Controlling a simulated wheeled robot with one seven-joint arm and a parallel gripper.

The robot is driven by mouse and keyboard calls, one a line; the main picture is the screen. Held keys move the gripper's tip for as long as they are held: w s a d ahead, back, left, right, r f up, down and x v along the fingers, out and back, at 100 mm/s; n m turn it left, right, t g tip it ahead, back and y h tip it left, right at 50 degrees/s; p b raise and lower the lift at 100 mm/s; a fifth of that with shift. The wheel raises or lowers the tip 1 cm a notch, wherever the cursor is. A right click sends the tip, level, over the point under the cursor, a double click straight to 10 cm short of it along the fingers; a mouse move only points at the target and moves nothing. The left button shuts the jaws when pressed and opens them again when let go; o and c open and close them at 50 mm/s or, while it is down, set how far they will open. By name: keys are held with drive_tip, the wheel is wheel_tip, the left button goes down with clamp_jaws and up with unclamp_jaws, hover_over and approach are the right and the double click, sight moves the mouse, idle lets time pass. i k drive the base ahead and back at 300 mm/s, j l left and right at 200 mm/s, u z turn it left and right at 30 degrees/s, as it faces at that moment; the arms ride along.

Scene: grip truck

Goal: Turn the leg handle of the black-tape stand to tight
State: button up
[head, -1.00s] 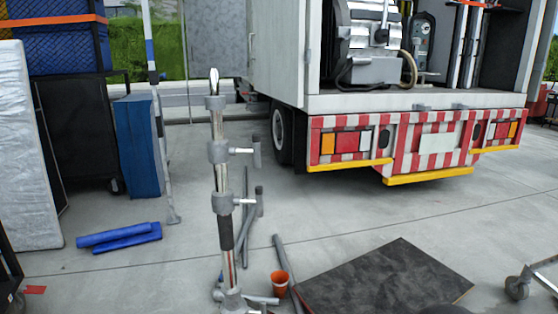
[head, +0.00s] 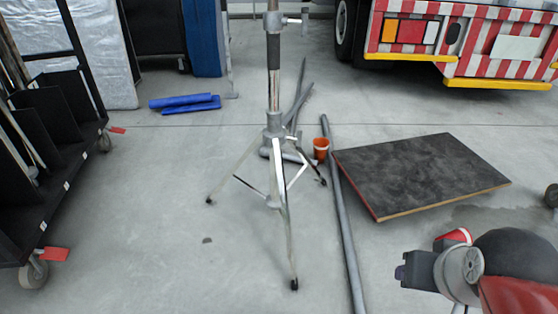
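The black-tape stand (head: 275,120) stands upright on the floor left of centre, its tripod legs spread. Black tape (head: 273,53) wraps its chrome column. A grey leg collar (head: 275,132) sits low on the column, where the legs meet it. The leg handle is too small and mixed with grey parts behind to tell its angle. An upper clamp handle (head: 298,20) points right near the top edge. My gripper (head: 402,270), a dark end piece on my arm at the lower right, is well right of the stand and apart from it; its fingers are unclear.
A dark board (head: 420,172) lies further right. A black cart (head: 45,190) stands at left, blue rolls (head: 185,103) behind.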

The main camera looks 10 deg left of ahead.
sight(298, 138)
drive_tip(key=i+j+u, duration=0.5)
drive_tip(key=i, duration=0.25)
